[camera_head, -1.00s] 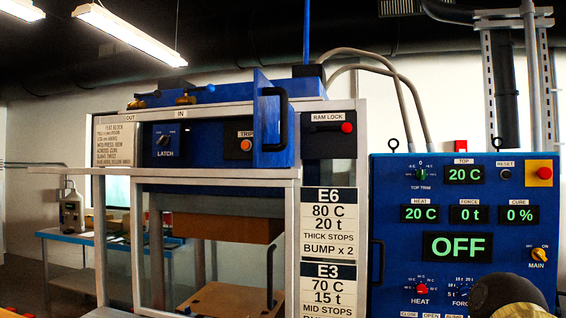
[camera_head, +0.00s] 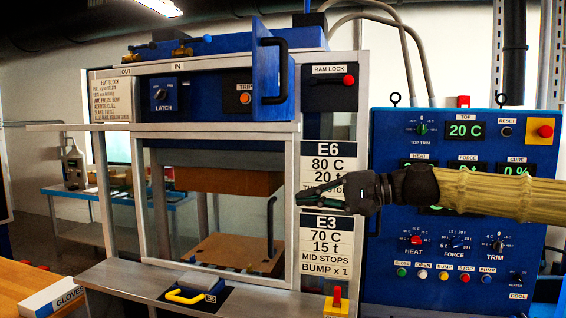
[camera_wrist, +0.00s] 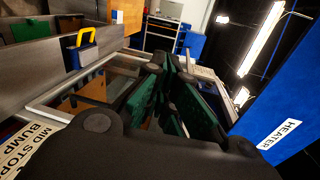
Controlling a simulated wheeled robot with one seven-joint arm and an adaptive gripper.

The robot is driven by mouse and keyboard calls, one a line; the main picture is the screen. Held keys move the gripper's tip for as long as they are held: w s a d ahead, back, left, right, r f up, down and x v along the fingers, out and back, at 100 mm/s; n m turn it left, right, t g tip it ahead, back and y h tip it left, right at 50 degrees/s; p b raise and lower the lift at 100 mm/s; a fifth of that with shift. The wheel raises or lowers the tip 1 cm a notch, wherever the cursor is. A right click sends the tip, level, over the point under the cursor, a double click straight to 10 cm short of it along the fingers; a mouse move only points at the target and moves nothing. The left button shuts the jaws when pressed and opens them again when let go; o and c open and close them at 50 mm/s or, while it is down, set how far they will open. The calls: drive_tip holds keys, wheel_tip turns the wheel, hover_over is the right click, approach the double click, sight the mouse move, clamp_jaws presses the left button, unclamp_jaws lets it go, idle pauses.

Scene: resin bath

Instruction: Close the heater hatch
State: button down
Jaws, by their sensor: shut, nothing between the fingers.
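The heater hatch (camera_head: 270,72) is a blue door with a black handle at the top of the press. It stands open, swung outward, beside the opening with the latch and trip panel. In the wrist view, a large blue panel labelled HEATER (camera_wrist: 283,130) fills the right side. My gripper (camera_head: 275,203) is shut and empty, with green fingers pointing left in front of the press frame, below the hatch and apart from it. Its fingers also show in the wrist view (camera_wrist: 165,68). My arm hides part of the E6 sign and some control panel displays.
The blue control panel (camera_head: 460,270) stands at the right, behind my arm. Below the hatch is a framed glass guard (camera_head: 215,137) with a ledge and yellow handle (camera_head: 188,296) beneath. A gloves box (camera_head: 55,298) lies on a wooden table at lower left.

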drive_tip(key=n+y, duration=0.2)
approach(268, 118)
drive_tip(key=p+x, duration=0.5)
drive_tip(key=p, duration=0.1)
drive_tip(key=shift+w+a+r, duration=0.15)
drive_tip(key=shift+w+a, duration=0.05)
drive_tip(key=shift+a, duration=0.1)
drive_tip(key=shift+w+a, duration=0.15)
drive_tip(key=shift+a, duration=0.55)
drive_tip(key=shift+a, duration=0.1)
